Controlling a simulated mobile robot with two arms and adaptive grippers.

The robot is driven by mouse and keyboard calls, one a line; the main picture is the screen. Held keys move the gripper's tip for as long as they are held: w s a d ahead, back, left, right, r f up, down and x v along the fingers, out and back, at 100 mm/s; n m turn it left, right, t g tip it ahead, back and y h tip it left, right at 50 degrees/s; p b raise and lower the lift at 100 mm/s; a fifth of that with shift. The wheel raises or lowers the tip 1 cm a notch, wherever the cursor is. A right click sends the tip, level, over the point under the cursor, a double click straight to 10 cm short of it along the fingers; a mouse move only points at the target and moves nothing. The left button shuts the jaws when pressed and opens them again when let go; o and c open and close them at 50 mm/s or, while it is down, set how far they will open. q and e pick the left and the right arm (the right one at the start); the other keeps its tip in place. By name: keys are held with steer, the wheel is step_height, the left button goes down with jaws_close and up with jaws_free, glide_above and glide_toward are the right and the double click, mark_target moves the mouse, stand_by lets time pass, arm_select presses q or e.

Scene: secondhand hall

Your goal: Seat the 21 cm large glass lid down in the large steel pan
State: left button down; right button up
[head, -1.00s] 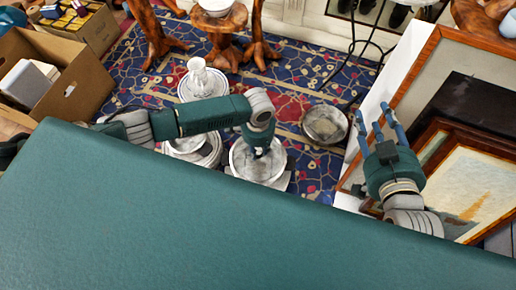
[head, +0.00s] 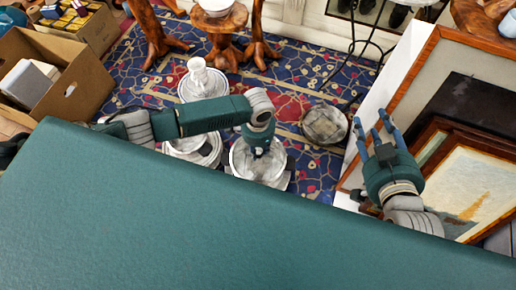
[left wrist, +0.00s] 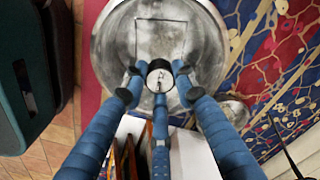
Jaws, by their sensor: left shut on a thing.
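My left gripper (head: 259,152) points down over the large steel pan (head: 236,160), a round, shiny, pale-walled vessel on the floor. In the left wrist view its blue fingers (left wrist: 160,84) are shut around a small round knob (left wrist: 160,75). The knob belongs to the large glass lid (left wrist: 150,50), a clear disc with a bright rim. Part of the lid is hidden by the fingers. I cannot tell whether its rim sits inside the pan or just above it. My right gripper (head: 372,128) is open and empty, beside the framed pictures.
Stacked round dishes (head: 197,155) stand left of the pan, with a white candlestick-like piece (head: 199,76) behind. Another round pan (head: 325,124) lies on the patterned rug to the right. A teal surface (head: 180,220) fills the foreground. Framed pictures (head: 482,190) lean at right.

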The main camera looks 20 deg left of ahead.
arm_select(q)
steer(key=shift+f, duration=0.45)
stand_by(0.5)
steer(key=shift+f, duration=0.4)
stand_by(0.4)
steer(key=c, duration=1.3)
jaws_free()
